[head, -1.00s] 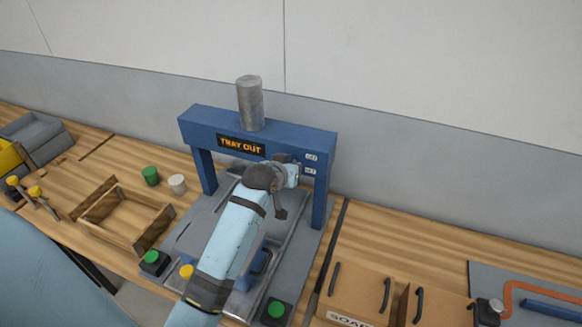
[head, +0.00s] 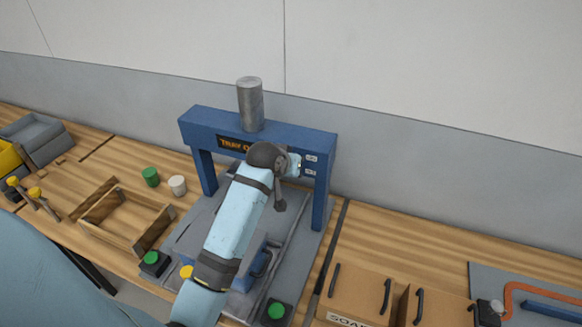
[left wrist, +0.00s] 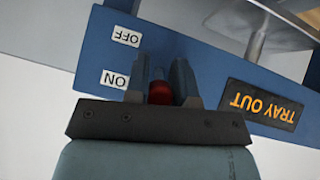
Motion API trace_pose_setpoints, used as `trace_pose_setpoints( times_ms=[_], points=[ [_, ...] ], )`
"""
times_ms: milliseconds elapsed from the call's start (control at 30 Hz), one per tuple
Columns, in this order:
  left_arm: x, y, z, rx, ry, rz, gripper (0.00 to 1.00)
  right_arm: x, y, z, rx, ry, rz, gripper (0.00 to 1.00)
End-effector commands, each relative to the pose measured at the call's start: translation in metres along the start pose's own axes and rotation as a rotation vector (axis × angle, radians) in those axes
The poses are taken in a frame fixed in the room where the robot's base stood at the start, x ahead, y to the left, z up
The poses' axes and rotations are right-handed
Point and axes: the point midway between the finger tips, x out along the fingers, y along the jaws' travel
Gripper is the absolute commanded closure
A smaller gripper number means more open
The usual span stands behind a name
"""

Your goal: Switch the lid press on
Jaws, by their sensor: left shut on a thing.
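The lid press (head: 200,122) is a blue frame with a grey cylinder on top. Its display (left wrist: 262,104) reads TRAY OUT in the left wrist view. My left gripper (head: 295,165) is at the right part of the crossbeam, beside the ON label (left wrist: 115,80) and the OFF label (left wrist: 127,35). In the left wrist view the left gripper (left wrist: 160,78) is shut on a red-tipped switch (left wrist: 159,93), mostly hidden between the fingers. The red tip appears nearer the ON label than the OFF label; its exact setting is hard to tell. My right gripper is out of view.
Green buttons (head: 276,311) and (head: 152,258) and a yellow button (head: 186,271) sit around the press base. A wooden crate (head: 115,238) and two small cylinders stand left. Cardboard boxes (head: 358,290) stand right. A wall is behind.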

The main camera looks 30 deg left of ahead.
Motion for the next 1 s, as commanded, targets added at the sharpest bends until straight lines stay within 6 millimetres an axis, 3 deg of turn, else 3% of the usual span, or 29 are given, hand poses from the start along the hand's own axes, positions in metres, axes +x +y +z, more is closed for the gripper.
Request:
trace_pose_setpoints(
  times_ms=[33, 133, 533, 1000],
  points=[
    [0.0, 0.0, 0.0, 0.0, 0.0, 0.001, 0.73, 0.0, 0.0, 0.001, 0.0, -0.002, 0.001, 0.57],
    [0.0, 0.0, 0.0, 0.0, 0.001, 0.0, 0.52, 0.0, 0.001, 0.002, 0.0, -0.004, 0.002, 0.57],
    [-0.009, 0.0, 0.0, 0.0, 0.002, 0.0, 0.52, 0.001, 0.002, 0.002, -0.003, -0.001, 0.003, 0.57],
    [-0.108, 0.0, 0.0, 0.001, 0.004, 0.001, 0.52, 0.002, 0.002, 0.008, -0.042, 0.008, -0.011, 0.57]
  ],
)
